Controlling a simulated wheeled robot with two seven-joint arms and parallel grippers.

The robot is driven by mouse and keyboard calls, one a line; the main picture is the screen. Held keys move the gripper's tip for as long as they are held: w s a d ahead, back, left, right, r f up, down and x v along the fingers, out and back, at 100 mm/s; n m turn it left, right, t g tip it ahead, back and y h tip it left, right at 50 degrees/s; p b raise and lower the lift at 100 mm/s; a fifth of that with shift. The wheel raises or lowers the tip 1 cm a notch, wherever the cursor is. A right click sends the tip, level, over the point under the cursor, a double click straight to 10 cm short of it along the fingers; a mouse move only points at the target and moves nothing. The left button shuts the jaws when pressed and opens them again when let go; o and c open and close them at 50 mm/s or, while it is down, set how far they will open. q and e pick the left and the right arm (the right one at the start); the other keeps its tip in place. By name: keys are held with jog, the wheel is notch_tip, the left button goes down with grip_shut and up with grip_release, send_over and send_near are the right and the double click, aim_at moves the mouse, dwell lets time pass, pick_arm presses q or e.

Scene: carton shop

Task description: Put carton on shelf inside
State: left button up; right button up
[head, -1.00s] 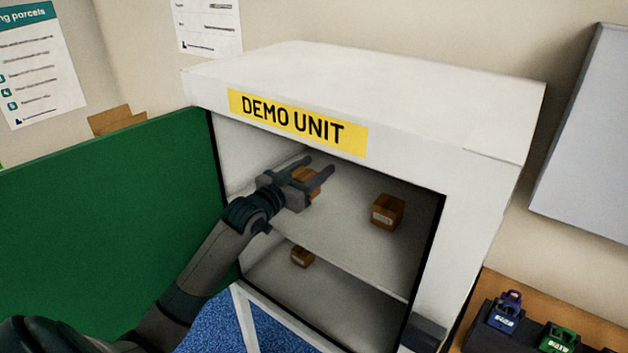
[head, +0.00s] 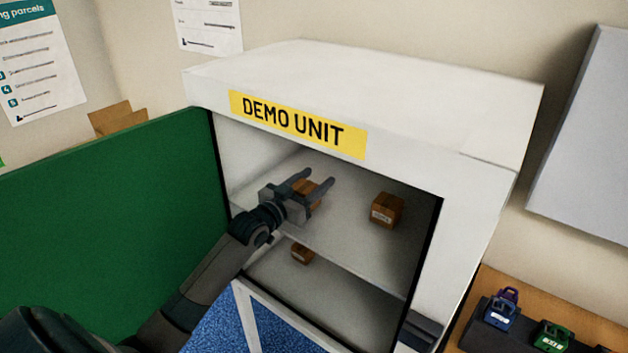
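A small brown carton (head: 309,194) is between the fingers of my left gripper (head: 316,179), inside the white cabinet. The gripper appears shut on it. The fingertips reach past the carton, and the gripper body hides part of it. The carton is over the cabinet's inside shelf (head: 345,237); I cannot tell whether it touches the shelf. A second brown carton with a pale label (head: 387,211) stands on that shelf to the right. My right gripper is not in view.
The white cabinet (head: 480,125) has a yellow DEMO UNIT label. Its green door (head: 110,225) stands open at the left. Another carton (head: 302,253) sits on the lower level. A wooden table (head: 560,310) with several coloured items is at the right. The shelf's front middle is clear.

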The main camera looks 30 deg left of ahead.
aim_at(298, 193)
pick_arm(q)
jog(key=o, duration=0.3)
jog(key=shift+r, duration=0.1)
jog(key=shift+s, duration=0.1)
jog(key=s+b, duration=0.1)
jog(key=s, duration=0.2)
jog(key=s+b, duration=0.1)
jog(key=s, duration=0.3)
jog(key=s+b, duration=0.1)
jog(key=s, duration=0.2)
jog(key=shift+s+a+b, duration=0.25)
jog(key=shift+a+b, duration=0.15)
jog(key=shift+s, duration=0.65)
jog(key=shift+a, duration=0.1)
